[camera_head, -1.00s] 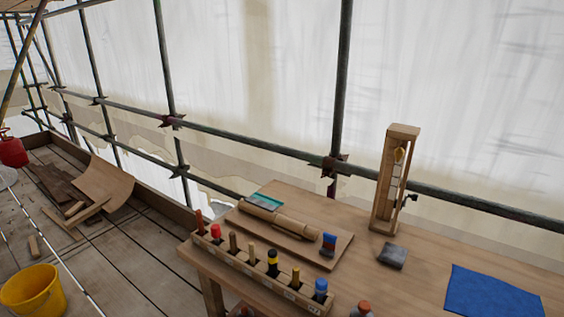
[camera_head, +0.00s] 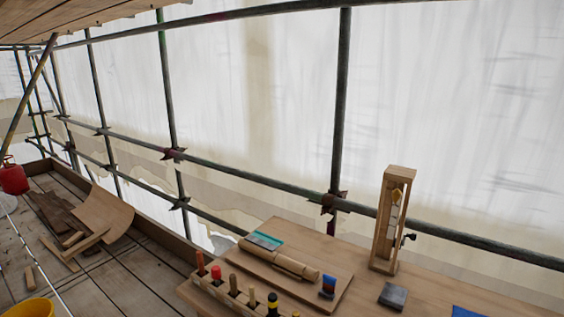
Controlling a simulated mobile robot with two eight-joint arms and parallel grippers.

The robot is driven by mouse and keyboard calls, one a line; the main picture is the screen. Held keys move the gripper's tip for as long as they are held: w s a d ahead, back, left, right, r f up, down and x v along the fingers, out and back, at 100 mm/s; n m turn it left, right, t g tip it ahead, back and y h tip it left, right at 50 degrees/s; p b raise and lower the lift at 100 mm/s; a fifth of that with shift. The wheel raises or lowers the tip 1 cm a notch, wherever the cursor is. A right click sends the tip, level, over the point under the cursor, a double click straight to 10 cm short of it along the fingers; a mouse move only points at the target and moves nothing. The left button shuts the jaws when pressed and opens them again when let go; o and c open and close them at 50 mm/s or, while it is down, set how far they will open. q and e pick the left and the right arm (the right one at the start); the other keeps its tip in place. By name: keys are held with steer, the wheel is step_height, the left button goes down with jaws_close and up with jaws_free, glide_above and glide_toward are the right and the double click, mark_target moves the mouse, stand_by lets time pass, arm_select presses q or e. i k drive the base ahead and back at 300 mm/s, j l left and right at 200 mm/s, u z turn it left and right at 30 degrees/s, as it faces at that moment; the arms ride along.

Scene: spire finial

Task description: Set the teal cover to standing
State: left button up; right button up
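A small teal piece (camera_head: 266,239), which looks like the teal cover, lies at the far left end of a wooden board on the workbench. A light wooden roll or cylinder lies just in front of it. I cannot tell whether the teal piece is hinged or fixed to anything. Neither of my grippers shows in the head view.
The board (camera_head: 323,303) also holds a small blue and red block (camera_head: 328,286). A rack (camera_head: 226,294) of several handled tools stands along the bench's front left. A tall wooden frame (camera_head: 393,220) and a dark grey block (camera_head: 393,296) stand to the right. Scaffold poles run behind.

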mark_target(267, 242)
steer(key=i+j+u, duration=0.4)
steer(key=j, duration=0.3)
steer(key=i+j+u, duration=0.4)
steer(key=j, duration=0.2)
steer(key=i+j+u, duration=0.7)
steer(key=i+u, duration=0.15)
steer(key=i, duration=0.15)
steer(key=i+z, duration=0.85)
steer(key=i+j+z, duration=0.15)
steer(key=z, duration=0.3)
steer(key=i+z, duration=0.2)
steer(key=z, duration=0.2)
steer(key=i+z, duration=0.15)
steer(key=z, duration=0.25)
steer(key=i+j+z, duration=0.15)
steer(key=z, duration=0.25)
steer(key=i+j+z, duration=0.2)
steer(key=z, duration=0.2)
steer(key=i+j+z, duration=0.1)
steer(key=z, duration=0.35)
steer(key=i+j+z, duration=0.25)
steer(key=z, duration=0.25)
steer(key=i+j+z, duration=0.1)
steer(key=z, duration=0.35)
steer(key=i+j+z, duration=0.15)
steer(key=j+z, duration=0.4)
steer(key=i+j+z, duration=0.1)
steer(key=j+z, duration=0.2)
steer(key=j, duration=0.2)
